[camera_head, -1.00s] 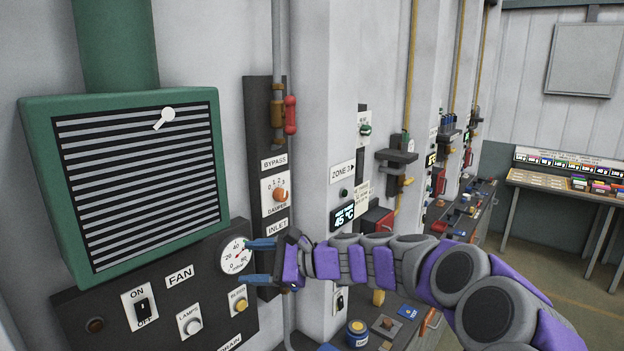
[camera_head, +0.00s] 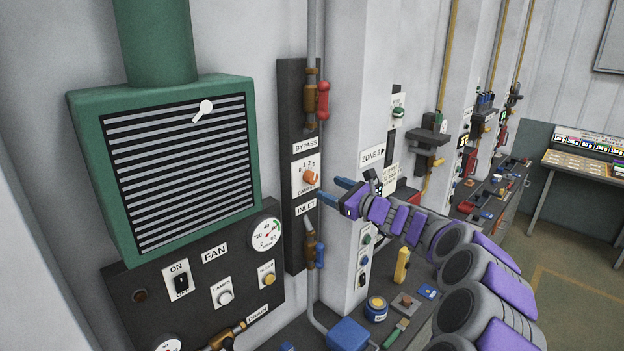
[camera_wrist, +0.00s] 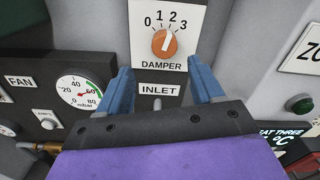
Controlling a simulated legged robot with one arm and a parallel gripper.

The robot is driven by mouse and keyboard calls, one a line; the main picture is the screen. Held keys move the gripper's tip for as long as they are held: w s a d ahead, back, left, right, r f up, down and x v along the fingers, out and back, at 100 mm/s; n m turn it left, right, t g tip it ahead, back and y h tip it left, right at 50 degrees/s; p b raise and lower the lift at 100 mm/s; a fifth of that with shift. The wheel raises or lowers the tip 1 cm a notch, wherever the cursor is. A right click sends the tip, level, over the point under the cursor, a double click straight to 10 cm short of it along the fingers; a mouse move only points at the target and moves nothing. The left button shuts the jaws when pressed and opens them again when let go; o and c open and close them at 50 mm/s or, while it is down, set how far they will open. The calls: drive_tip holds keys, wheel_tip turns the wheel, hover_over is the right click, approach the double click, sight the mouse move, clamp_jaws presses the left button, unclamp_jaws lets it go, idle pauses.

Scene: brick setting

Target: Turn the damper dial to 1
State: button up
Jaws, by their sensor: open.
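The damper dial is an orange knob (camera_head: 311,177) on a white plate marked 0 to 3, between the BYPASS and INLET labels. In the wrist view the orange knob (camera_wrist: 165,43) sits ahead, between and beyond the finger tips. Its pale pointer mark appears to point up and slightly right, toward the 2, though it is small. My gripper (camera_head: 334,190) is open and empty, with blue fingers, to the right of and slightly below the dial in the head view. The fingers (camera_wrist: 159,75) flank the INLET label in the wrist view and appear apart from the knob.
A red-handled bypass valve (camera_head: 322,100) is above the dial and a blue-handled inlet valve (camera_head: 319,254) below. A round gauge (camera_head: 266,234) and FAN panel (camera_head: 213,270) are at left. A wall pillar (camera_head: 356,80) stands right of the dial. A bench (camera_head: 410,325) with small items is below.

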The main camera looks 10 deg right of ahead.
sight(314, 179)
drive_tip(key=w, duration=0.1)
drive_tip(key=w+a, duration=0.1)
drive_tip(key=w, duration=0.1)
drive_tip(key=w+p, duration=0.1)
drive_tip(key=shift+w+a, duration=0.25)
drive_tip(key=shift+w, duration=0.05)
drive_tip(key=shift+w+a, duration=0.9)
drive_tip(key=shift+a, duration=0.2)
drive_tip(key=shift+w+a+r, duration=0.1)
drive_tip(key=shift+w+a, duration=0.1)
drive_tip(key=shift+a, duration=0.4)
drive_tip(key=shift+d, duration=0.75)
drive_tip(key=c, duration=0.3)
drive_tip(key=shift+c, duration=0.9)
drive_tip(key=shift+s+a, duration=0.1)
drive_tip(key=shift+a, duration=0.25)
drive_tip(key=c, duration=0.4)
drive_tip(key=shift+d, duration=0.1)
drive_tip(key=shift+c, duration=0.9)
